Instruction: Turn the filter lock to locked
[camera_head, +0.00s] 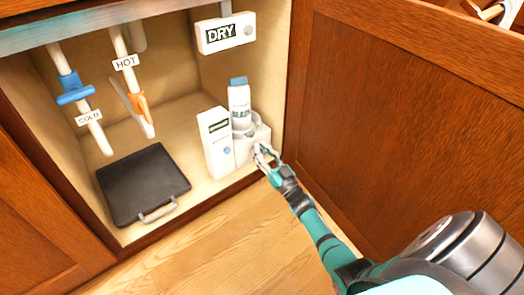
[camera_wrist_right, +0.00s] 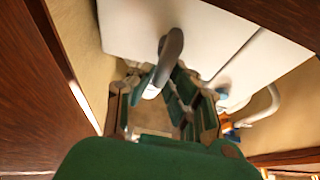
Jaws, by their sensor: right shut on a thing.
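My right gripper (camera_head: 266,155) reaches in from the lower right, at the front of a white housing (camera_head: 243,149) low in the cabinet's right corner. In the right wrist view, the fingers of my right gripper (camera_wrist_right: 160,105) are around a grey curved lever (camera_wrist_right: 172,48) that stands out from a white face (camera_wrist_right: 130,25). The gripper is shut on this lever, which looks like the filter lock. The fingers hide part of it, and I cannot read any lock marking. My left gripper is not in view.
A white box (camera_head: 216,150) and a blue-capped bottle (camera_head: 239,97) stand close beside the housing. A dark flat tray (camera_head: 142,183) lies left. COLD (camera_head: 88,117) and HOT (camera_head: 126,62) pipes hang above. A wooden panel (camera_head: 400,110) bounds the right; the floor in front is clear.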

